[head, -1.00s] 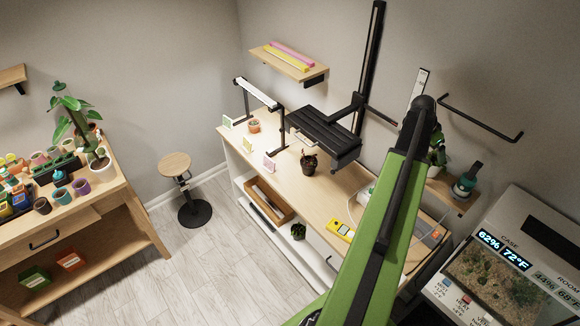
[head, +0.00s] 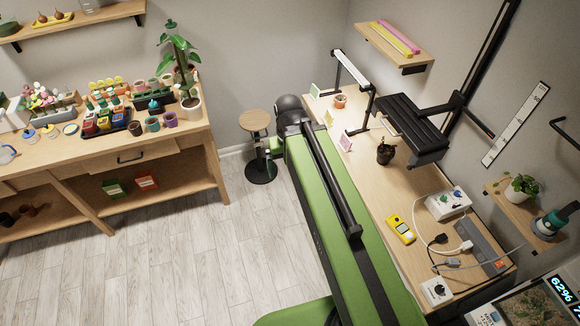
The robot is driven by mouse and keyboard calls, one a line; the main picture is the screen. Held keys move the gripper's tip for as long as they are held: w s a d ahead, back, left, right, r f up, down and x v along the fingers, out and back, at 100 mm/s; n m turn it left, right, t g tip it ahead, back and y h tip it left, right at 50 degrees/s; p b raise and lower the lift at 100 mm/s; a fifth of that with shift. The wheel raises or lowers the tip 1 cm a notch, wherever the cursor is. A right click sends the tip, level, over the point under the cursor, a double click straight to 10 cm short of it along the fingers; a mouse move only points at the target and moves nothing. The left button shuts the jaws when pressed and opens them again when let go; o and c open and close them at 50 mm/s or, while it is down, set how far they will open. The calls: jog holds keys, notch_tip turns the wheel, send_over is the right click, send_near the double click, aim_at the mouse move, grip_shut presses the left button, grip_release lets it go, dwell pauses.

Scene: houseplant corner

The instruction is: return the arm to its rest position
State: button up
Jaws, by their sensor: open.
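My green arm (head: 335,215) runs from the bottom of the head view up and left to a dark joint (head: 290,108). It passes in front of the left edge of the light wooden bench. A small green part of mine (head: 275,146) shows just left of the joint, in front of the stool. What lies beyond the joint is mostly hidden behind the arm. My gripper's fingers do not show, and I see nothing held.
A round stool (head: 255,121) stands close to the joint in the picture. The bench (head: 365,185) holds a dark pot (head: 385,151), a yellow meter (head: 400,229) and power strips with cables. A plant table (head: 190,137) stands at the left. The floor (head: 200,250) between is clear.

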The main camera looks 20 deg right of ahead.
jog(key=shift+w, duration=0.1)
notch_tip(320, 180, down, 21)
jog(key=b, duration=2)
jog(key=shift+b, duration=0.4)
jog(key=shift+r+p, duration=0.35)
jog(key=shift+r, duration=0.1)
jog(key=shift+c, duration=0.4)
